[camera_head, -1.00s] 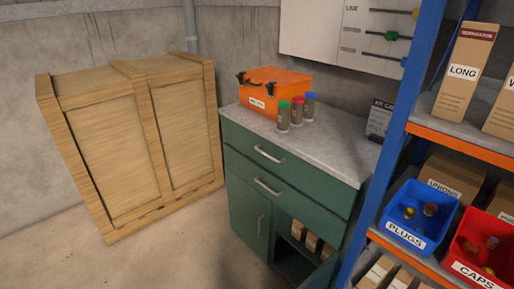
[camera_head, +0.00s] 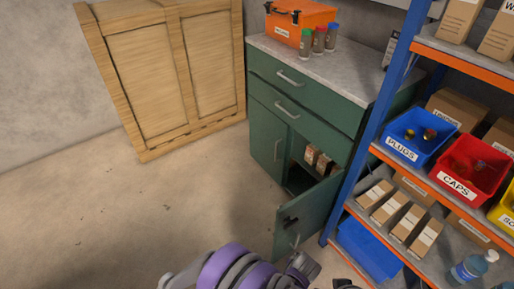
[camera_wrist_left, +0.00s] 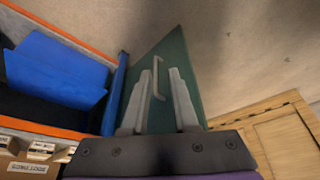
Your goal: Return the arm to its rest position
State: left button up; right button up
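My left gripper (camera_wrist_left: 163,78) is open, its two grey fingers apart in the left wrist view. A bar handle on the green cabinet door (camera_wrist_left: 183,55) shows between the fingers, and I cannot tell whether they touch it. In the head view my purple and grey left arm (camera_head: 235,268) comes in at the bottom edge, with its hand beside the open door (camera_head: 310,215). The fingertips are hard to make out there. My right gripper is not seen.
The green cabinet (camera_head: 310,118) stands open at its right door, with small boxes inside. The blue-posted shelf (camera_head: 375,130) with bins is close on the right. A wooden crate (camera_head: 160,75) stands at the back left. The floor (camera_head: 150,215) at left is clear.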

pick_arm(q)
jog(key=a+r, duration=1.9)
jog(key=s+a+r+n, duration=0.1)
jog(key=s+a+r, duration=0.2)
jog(key=s+a, duration=0.4)
jog(key=s+a+r, duration=0.3)
jog(key=s+a, duration=0.3)
jog(key=s, duration=0.3)
notch_tip(320, 180, up, 22)
jog(key=w+t+p, duration=0.1)
jog(key=w+p, duration=0.1)
jog(key=p, duration=1.7)
jog(key=shift+d, duration=0.15)
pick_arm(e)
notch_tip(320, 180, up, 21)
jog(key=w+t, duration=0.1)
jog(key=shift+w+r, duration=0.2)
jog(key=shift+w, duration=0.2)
pick_arm(q)
jog(key=shift+s+f, duration=0.1)
jog(key=shift+s, duration=0.05)
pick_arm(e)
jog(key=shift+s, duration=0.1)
